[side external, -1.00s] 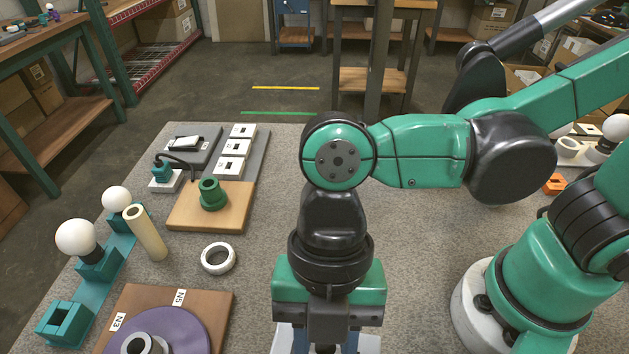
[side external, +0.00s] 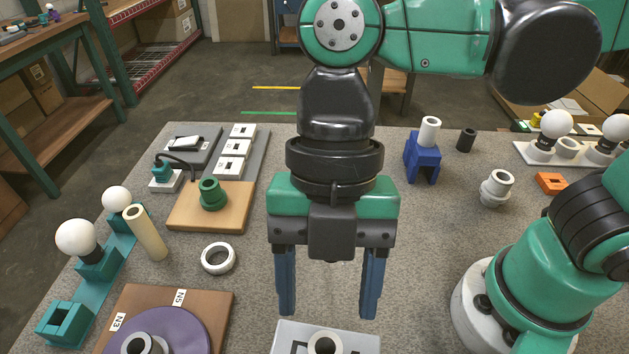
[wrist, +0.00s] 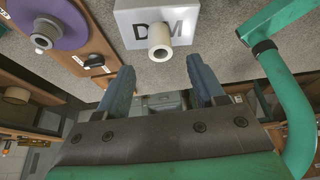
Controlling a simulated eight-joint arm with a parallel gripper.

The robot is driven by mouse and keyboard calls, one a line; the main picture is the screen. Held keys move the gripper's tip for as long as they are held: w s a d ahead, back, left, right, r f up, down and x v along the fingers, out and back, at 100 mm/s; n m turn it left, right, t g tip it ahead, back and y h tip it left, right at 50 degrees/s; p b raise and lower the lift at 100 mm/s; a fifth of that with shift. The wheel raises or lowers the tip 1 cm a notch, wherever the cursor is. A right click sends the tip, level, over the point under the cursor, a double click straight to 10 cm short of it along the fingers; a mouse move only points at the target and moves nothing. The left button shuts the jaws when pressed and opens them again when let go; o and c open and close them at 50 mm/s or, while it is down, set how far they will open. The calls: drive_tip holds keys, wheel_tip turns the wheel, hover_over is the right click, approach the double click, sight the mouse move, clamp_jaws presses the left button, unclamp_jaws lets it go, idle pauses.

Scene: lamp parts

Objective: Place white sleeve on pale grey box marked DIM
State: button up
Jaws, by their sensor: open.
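The pale grey box (side external: 364,345) is at the bottom edge of the side view, partly cut off. The wrist view shows it (wrist: 190,14) with the letters D and M visible. A white sleeve (wrist: 162,42) stands on the box, covering the middle letter; its open top also shows in the side view (side external: 325,343). My gripper (side external: 328,314) is open and empty above the box, fingers pointing down and apart from the sleeve. In the wrist view my gripper (wrist: 160,68) has a clear gap between its blue fingers.
Left of the box is a brown board with a purple disc (side external: 182,330). A white ring (side external: 218,258) lies behind that board. A blue stand (side external: 422,160) bearing a white tube (side external: 429,131) and a grey fitting (side external: 495,188) are to the right.

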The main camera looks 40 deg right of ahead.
drive_tip(key=v, duration=0.5)
drive_tip(key=w+d+f+m+t+h, duration=0.1)
drive_tip(key=w+d+f+m+t, duration=0.1)
drive_tip(key=d+m, duration=0.4)
drive_tip(key=w+d+f+m+t+h, duration=0.1)
drive_tip(key=w+d+f+m+t, duration=0.2)
drive_tip(key=m, duration=0.9)
drive_tip(key=w+d+f+m+t+h, duration=0.1)
drive_tip(key=w+d+f+m+t, duration=0.1)
drive_tip(key=w+d+m+t, duration=0.3)
drive_tip(key=w+d+m, duration=0.1)
drive_tip(key=d+m, duration=0.3)
drive_tip(key=d, duration=0.1)
drive_tip(key=shift+d+f, duration=0.2)
drive_tip(key=shift+d, duration=0.1)
